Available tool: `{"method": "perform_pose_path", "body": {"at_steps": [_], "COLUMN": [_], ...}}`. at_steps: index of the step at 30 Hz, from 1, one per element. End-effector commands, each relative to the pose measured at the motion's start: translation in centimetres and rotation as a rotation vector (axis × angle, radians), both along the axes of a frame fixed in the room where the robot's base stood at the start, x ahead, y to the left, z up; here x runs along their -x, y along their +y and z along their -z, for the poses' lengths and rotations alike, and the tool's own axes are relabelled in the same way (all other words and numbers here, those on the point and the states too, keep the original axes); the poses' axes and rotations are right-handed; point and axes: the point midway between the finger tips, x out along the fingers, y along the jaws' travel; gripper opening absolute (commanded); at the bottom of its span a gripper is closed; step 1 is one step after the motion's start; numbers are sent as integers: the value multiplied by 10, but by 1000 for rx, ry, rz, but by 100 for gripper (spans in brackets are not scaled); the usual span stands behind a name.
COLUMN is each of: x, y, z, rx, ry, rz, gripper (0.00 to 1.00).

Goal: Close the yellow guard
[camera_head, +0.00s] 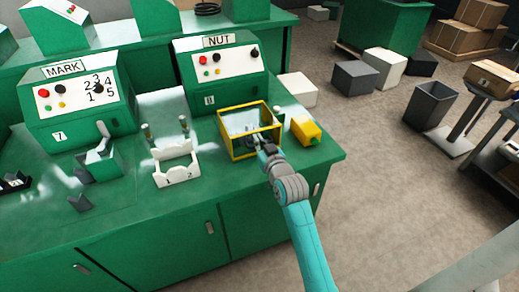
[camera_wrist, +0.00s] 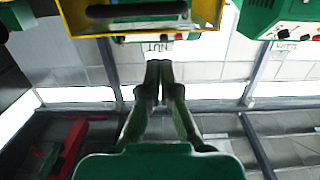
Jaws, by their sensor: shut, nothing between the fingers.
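The yellow guard (camera_head: 235,148) is a yellow frame with clear panels. It stands on the green bench in front of the NUT machine (camera_head: 222,68). My gripper (camera_head: 259,141) is at the guard's front side, near its right half. In the wrist view the gripper (camera_wrist: 161,82) is shut and empty, its two fingers together. There the guard (camera_wrist: 82,20) shows at the top edge with a dark handle bar (camera_wrist: 137,10), beyond the fingertips. I cannot tell whether the fingers touch the guard or how far it stands open.
A yellow box with a green button (camera_head: 305,130) sits right of the guard. A white holder marked 1 and 2 (camera_head: 176,170) stands to the left. The MARK machine (camera_head: 75,100) is further left. The floor right of the bench is open near the front.

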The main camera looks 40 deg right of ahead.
Motion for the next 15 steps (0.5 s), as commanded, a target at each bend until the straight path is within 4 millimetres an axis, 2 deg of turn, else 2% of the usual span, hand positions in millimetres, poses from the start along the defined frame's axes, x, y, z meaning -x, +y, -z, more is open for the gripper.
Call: {"method": "perform_pose_path", "body": {"at_steps": [1, 15], "x": [8, 64], "y": [2, 18], "z": [9, 39], "rx": [-4, -2], "ry": [9, 3], "rz": [0, 0], "gripper": [0, 0]}}
